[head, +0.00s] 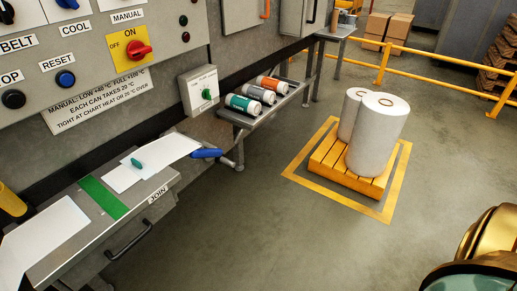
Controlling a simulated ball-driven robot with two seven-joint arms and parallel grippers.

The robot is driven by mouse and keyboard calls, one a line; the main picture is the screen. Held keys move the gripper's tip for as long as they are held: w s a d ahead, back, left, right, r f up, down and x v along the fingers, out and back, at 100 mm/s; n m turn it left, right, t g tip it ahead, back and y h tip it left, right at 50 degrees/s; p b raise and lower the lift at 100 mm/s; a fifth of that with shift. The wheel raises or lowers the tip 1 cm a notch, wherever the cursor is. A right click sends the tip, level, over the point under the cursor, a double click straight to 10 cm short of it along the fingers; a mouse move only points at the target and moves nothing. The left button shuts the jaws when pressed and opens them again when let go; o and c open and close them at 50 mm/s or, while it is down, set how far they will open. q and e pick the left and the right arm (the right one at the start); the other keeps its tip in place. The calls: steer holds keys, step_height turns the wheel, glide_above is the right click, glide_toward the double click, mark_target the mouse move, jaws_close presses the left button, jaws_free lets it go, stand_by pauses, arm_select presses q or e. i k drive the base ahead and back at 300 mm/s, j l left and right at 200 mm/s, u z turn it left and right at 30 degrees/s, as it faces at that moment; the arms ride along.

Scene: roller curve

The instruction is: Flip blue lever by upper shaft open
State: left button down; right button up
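A blue lever-like handle (206,153) sticks out to the right at the far end of the grey JOIN table, beside the end of a white sheet (165,158). It lies roughly level. I cannot make out a shaft next to it, nor whether the handle is open or closed. Neither of my grippers is in the head view.
The JOIN table (157,186) carries a green strip (103,197) and a small teal piece (137,163). A control panel (93,50) hangs above. A tray (237,120) holds three canisters. White rolls (376,135) stand on a yellow pallet. The floor between is clear.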

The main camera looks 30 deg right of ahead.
mark_target(198, 153)
steer(key=z, duration=0.65)
steer(key=u, duration=0.3)
steer(key=i+l+u, duration=0.15)
steer(key=l+u, duration=0.15)
steer(key=i+l+u, duration=0.1)
steer(key=l+u, duration=0.55)
steer(key=l, duration=0.2)
steer(key=i+l+u, duration=0.1)
steer(key=l, duration=2.1)
steer(key=i+u, duration=0.05)
steer(key=i, duration=0.05)
